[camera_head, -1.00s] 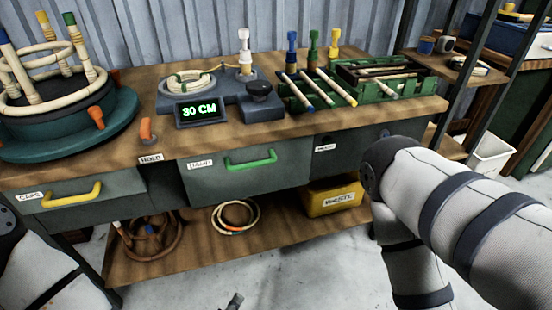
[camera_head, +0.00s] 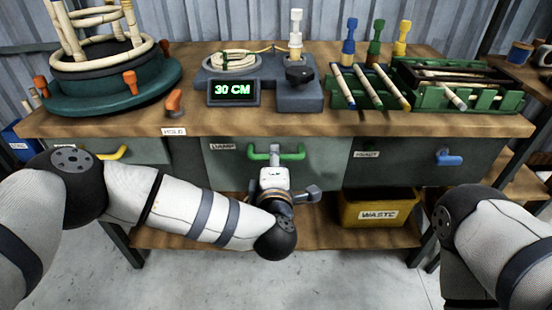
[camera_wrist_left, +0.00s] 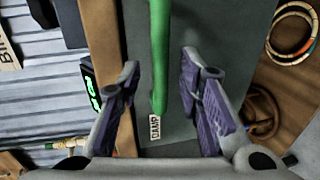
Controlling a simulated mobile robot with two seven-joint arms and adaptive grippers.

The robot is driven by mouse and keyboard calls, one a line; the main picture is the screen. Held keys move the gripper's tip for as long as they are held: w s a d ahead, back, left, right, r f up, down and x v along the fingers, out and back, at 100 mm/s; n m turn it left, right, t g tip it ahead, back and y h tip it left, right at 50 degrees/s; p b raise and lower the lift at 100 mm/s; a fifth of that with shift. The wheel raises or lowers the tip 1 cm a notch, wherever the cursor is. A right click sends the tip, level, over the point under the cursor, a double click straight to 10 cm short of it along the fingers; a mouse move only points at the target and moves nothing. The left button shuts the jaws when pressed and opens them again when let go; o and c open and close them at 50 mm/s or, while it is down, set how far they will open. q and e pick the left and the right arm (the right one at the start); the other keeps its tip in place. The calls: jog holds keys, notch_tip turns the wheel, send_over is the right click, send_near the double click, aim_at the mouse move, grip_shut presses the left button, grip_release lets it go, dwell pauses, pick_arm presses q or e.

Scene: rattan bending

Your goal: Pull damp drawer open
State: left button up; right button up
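The damp drawer (camera_head: 325,172) is the middle grey drawer under the worktop, with a green bar handle (camera_head: 292,152) and a "DAMP" label (camera_head: 222,147). Its front looks flush with the bench, so it appears shut. My left gripper (camera_head: 275,158) is at the handle's middle, in front of the drawer. In the left wrist view, its two fingers are spread apart, with the green handle (camera_wrist_left: 160,50) running between them. Gaps show on both sides of the handle. My right arm comes in at the lower right; its gripper is out of the picture.
A left drawer has a yellow handle (camera_head: 113,153), and a right drawer has a blue handle (camera_head: 449,158). A yellow waste bin (camera_head: 378,212) stands on the lower shelf. The worktop (camera_head: 190,118) holds a round jig, a 30 CM gauge and green trays. Open floor lies in front.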

pick_arm(q)
jog(key=shift+x, duration=1.25)
grip_shut()
pick_arm(e)
jog(key=shift+s+f, duration=0.2)
